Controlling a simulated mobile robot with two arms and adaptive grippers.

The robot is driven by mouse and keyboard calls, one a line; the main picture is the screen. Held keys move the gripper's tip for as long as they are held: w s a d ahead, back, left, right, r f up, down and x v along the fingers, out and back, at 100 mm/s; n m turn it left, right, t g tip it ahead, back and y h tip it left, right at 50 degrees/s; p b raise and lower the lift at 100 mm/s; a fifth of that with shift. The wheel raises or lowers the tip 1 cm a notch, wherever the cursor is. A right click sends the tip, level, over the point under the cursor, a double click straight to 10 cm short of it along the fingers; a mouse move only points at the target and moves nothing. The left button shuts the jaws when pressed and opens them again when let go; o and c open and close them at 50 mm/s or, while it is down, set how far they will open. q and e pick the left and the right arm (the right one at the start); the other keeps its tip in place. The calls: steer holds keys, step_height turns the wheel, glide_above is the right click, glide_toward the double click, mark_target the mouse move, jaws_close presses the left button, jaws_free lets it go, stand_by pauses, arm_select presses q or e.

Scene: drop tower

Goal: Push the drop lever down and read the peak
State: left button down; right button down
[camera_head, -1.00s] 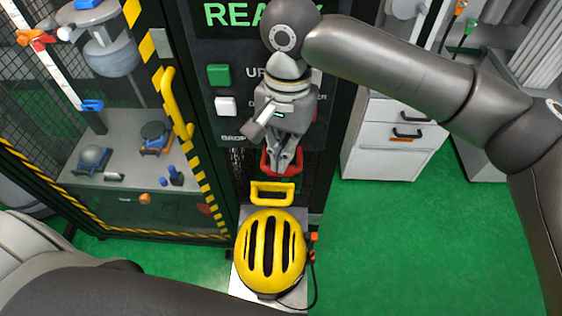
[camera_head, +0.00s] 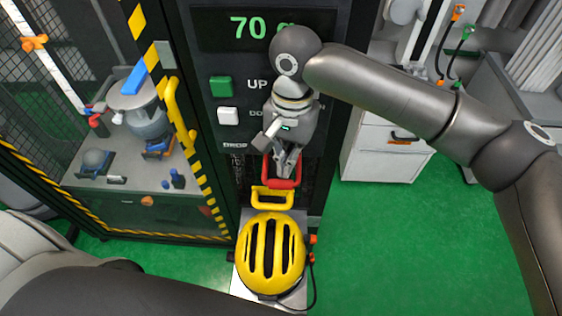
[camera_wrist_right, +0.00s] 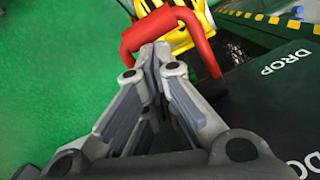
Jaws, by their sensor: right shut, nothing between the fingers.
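The red drop lever (camera_head: 284,181) is a U-shaped handle on the dark panel, just above the yellow handle (camera_head: 272,197). My right gripper (camera_head: 284,170) is shut and empty, with its fingertips at the red lever; it also shows in the right wrist view (camera_wrist_right: 152,48), where the red lever (camera_wrist_right: 160,22) crosses at its tips. The display (camera_head: 262,28) shows "70" and a letter partly hidden by my right arm. In the tower, the carriage (camera_head: 140,95) sits low, over the base. My left gripper is not visible.
A yellow helmet (camera_head: 271,256) lies on a stand below the handles. A green button (camera_head: 221,86) and a white button (camera_head: 228,116) are on the panel. The tower door has a yellow handle (camera_head: 178,115). A white cabinet (camera_head: 386,153) stands to the right; green floor is clear there.

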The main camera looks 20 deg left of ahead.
steer(key=shift+w+r, duration=0.25)
steer(key=shift+r, duration=0.15)
